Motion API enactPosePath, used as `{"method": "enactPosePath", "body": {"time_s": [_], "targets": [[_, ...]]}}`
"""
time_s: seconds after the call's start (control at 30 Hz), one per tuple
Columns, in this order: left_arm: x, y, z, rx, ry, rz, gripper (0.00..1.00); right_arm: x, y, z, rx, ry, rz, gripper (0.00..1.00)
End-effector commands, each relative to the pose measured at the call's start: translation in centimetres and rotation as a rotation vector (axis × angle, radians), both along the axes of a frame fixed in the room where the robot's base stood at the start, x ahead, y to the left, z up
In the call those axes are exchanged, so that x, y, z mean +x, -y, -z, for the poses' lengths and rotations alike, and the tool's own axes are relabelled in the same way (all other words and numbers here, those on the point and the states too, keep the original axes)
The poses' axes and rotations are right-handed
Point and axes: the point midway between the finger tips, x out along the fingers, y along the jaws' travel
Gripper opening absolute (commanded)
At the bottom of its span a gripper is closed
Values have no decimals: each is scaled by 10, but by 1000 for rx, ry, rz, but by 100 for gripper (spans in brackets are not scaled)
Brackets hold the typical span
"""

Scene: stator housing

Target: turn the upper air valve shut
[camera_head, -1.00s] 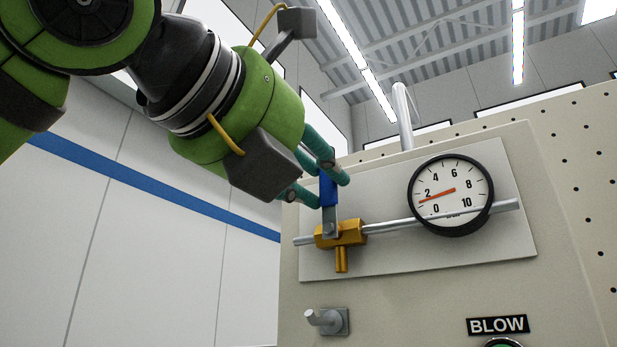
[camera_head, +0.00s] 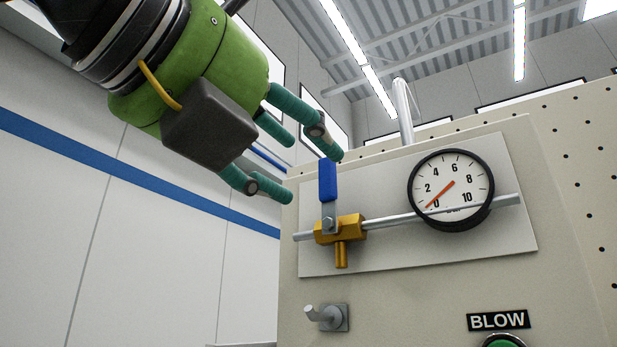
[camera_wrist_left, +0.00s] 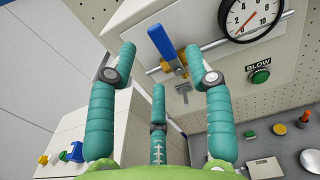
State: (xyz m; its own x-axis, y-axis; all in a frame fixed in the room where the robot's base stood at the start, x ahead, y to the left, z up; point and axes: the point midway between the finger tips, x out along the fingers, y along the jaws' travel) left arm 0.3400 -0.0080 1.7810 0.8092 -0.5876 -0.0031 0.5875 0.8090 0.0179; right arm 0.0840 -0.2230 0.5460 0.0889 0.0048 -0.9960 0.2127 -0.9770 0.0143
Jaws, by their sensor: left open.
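The upper air valve has a yellow body (camera_head: 340,229) on a horizontal metal pipe. Its blue lever handle (camera_head: 327,180) stands upright, crosswise to the pipe. In the left wrist view the blue handle (camera_wrist_left: 161,42) shows beyond the fingertips, between the two front fingers. My left gripper (camera_head: 302,168) is open and empty, up and to the left of the handle, with a small gap to it as far as I can tell. The round pressure gauge (camera_head: 451,190) on the same pipe has its red needle at about 0. My right gripper is out of view.
A grey peg (camera_head: 326,317) sticks out of the panel below the valve. A BLOW label (camera_head: 498,321) and green button (camera_wrist_left: 260,76) are lower right. A metal pipe (camera_head: 402,112) rises behind the panel. Free air lies left of the panel.

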Motion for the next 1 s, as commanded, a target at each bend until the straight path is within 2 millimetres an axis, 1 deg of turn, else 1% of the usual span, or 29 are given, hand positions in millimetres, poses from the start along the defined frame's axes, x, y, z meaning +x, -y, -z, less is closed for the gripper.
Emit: {"method": "enactPosePath", "body": {"time_s": [0.03,0.2,0.4,0.57,1.0], "targets": [[-11,-8,-1,-2,5,1,52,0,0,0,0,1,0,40],[-39,-28,-1,0,5,0,52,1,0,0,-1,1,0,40],[-58,-41,0,2,0,0,52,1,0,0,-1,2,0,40],[-62,-44,1,3,0,1,52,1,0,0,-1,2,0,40],[-61,-44,0,3,0,1,52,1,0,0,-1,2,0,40]]}}
